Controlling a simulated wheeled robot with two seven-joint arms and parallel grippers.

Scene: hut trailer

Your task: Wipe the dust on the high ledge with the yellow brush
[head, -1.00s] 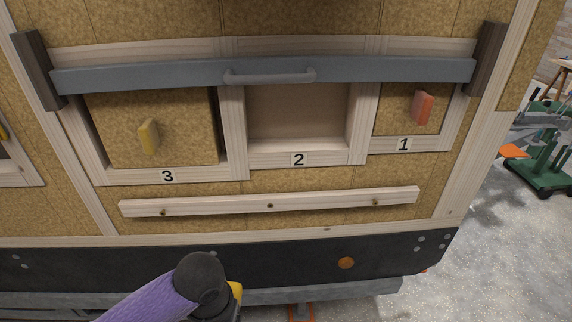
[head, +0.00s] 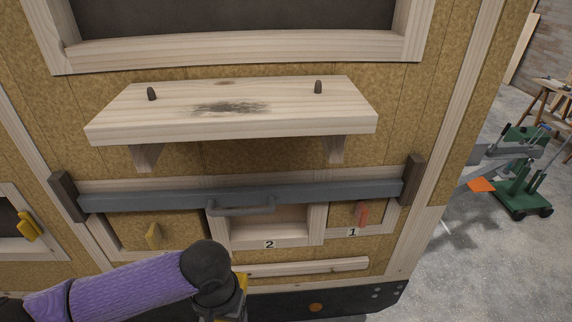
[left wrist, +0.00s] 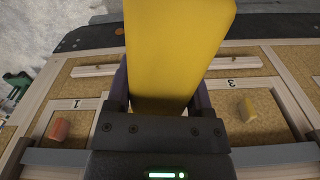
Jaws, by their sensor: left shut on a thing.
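The high ledge (head: 310,108) is a pale wooden shelf on two brackets, in the upper middle of the head view. A dark dust patch (head: 230,108) lies on its top, with a smaller faint mark behind it. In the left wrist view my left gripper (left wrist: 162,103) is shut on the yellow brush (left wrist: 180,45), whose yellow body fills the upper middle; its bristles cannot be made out. In the head view my purple left arm is below the ledge, at the bottom; the gripper is mostly hidden behind the black joint. My right gripper is not in view.
A framed dark panel (head: 230,15) is above. Green equipment (head: 522,185) stands at right.

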